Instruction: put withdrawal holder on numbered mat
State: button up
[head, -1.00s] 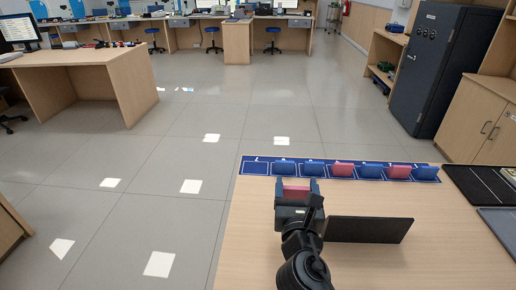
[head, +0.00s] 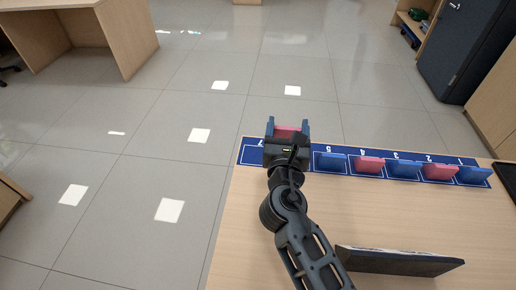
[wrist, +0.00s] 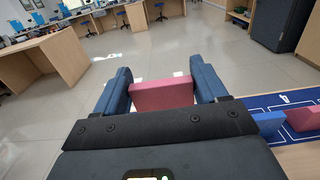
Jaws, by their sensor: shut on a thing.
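My gripper (head: 288,124) is shut on a red holder (head: 286,132), which I take to be the withdrawal holder. In the wrist view the holder (wrist: 162,95) is between the two blue fingers. The numbered mat (head: 252,152) is a blue strip along the counter's far edge. My gripper and the holder are at its left end, by space 7, with the holder seen past the mat's far edge; its height above the counter is unclear. Space 7 looks empty. Blue and red holders stand on spaces 5 to 1, such as a blue one (head: 331,162). Space 6 is hidden behind my gripper.
A dark upright panel (head: 400,262) stands on the counter (head: 240,235), right of my arm. A dark tray (head: 508,178) is at the right edge. Beyond the counter's far edge is open floor. The counter between mat and panel is clear.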

jog(key=a+f, duration=0.1)
jog(key=a, duration=0.1)
jog(key=w+a+f+b, duration=0.1)
jog(key=a, duration=0.1)
jog(key=w+a+f, duration=0.1)
jog(key=a+f, duration=0.1)
jog(key=shift+a+f, duration=0.1)
jog(key=shift+a, duration=0.25)
jog(key=shift+a+f+b, duration=0.15)
jog(key=shift+f+b, duration=0.05)
jog(key=shift+b, duration=0.1)
jog(key=shift+f+b, duration=0.55)
jog(key=shift+f, duration=1.3)
jog(key=shift+f, duration=0.1)
jog(key=o, duration=1)
jog(key=shift+o, duration=0.2)
jog(key=shift+s, duration=0.15)
jog(key=s+p, duration=0.1)
jog(key=s, duration=0.3)
jog(key=s+a+p, duration=0.1)
jog(key=s, duration=0.2)
jog(key=s+a+p, duration=0.1)
jog(key=s+p, duration=0.1)
jog(key=s, duration=0.2)
jog(key=shift+s+a, duration=0.15)
jog(key=shift+s, duration=0.15)
